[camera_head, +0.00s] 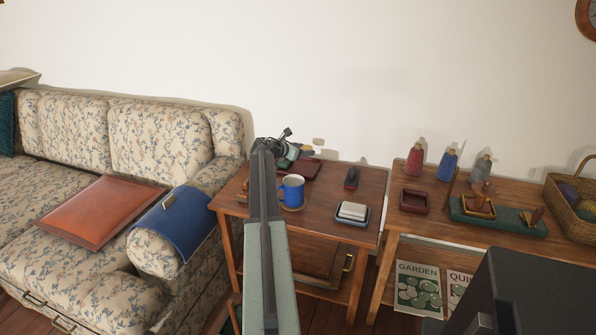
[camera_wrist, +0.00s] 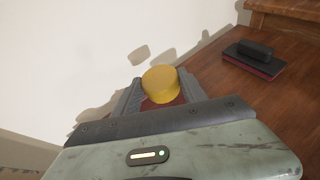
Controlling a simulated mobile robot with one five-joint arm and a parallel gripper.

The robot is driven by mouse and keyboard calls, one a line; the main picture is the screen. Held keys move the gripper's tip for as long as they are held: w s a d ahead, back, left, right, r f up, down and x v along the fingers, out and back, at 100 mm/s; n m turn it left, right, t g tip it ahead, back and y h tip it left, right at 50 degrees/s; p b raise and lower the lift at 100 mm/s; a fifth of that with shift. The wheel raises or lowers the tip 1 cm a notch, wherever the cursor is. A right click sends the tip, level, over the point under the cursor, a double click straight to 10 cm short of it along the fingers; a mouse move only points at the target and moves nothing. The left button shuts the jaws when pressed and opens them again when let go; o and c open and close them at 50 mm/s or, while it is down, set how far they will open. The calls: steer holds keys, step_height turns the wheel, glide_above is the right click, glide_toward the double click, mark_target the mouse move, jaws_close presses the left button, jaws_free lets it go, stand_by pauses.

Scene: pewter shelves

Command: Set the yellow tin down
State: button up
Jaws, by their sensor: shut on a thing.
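The yellow tin (camera_wrist: 161,85) is round and sits between the two fingers of my gripper (camera_wrist: 160,90), which is shut on it. In the head view my gripper (camera_head: 286,150) is over the back of the small wooden table, and a sliver of the yellow tin (camera_head: 306,153) shows beside it. A dark red tray (camera_head: 311,172) lies on the table below and partly behind my gripper. Some dark red shows just under the tin in the wrist view. I cannot tell whether the tin touches anything below.
On the small table (camera_head: 328,194) stand a blue mug (camera_head: 292,191), a black-and-red block (camera_head: 351,178) and a dish with a pale bar (camera_head: 352,212). The wall is close behind.

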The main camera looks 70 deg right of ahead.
mark_target(304, 170)
step_height(304, 170, down, 8)
steer(key=b, duration=0.5)
steer(key=shift+r+b, duration=0.25)
steer(key=shift+b, duration=0.1)
steer(key=shift+r, duration=0.25)
steer(key=shift+f, duration=0.2)
steer(key=o, duration=1.1)
steer(key=shift+r, duration=0.1)
